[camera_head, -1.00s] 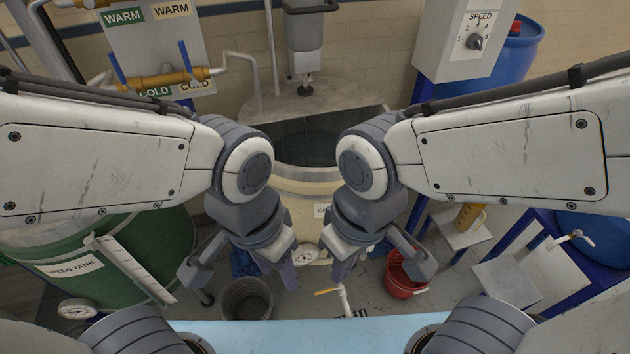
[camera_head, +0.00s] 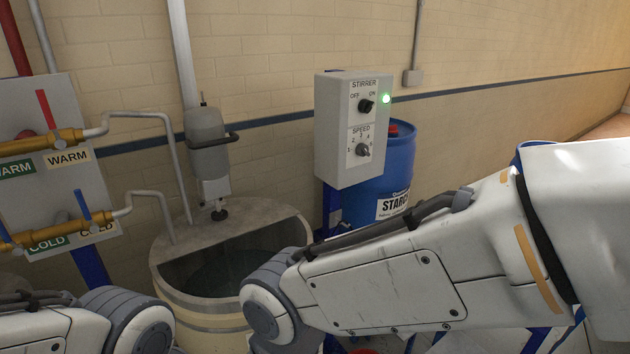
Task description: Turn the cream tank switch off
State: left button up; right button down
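The stirrer control box (camera_head: 350,130) is a light grey box above and right of the cream tank (camera_head: 215,325). Its upper black knob (camera_head: 366,105) sits under the STIRRER label, between OFF and ON, and appears turned toward ON. A lower SPEED knob (camera_head: 362,149) has a numbered dial. My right arm crosses the lower right and my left arm shows at the lower left. Both grippers are below the frame, away from the box.
A stirrer motor (camera_head: 208,145) hangs over the open tank. Warm and cold pipes with valves (camera_head: 40,143) are at the left. A blue starch drum (camera_head: 385,165) stands right behind the box. Wall space around the box front is free.

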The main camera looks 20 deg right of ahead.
aim_at(365, 105)
jog(key=u, duration=0.55)
jog(key=k, duration=1.25)
jog(key=u, duration=0.05)
jog(key=i, duration=0.35)
jog(key=z, duration=0.75)
jog(key=i, duration=1.15)
jog(key=u, duration=0.5)
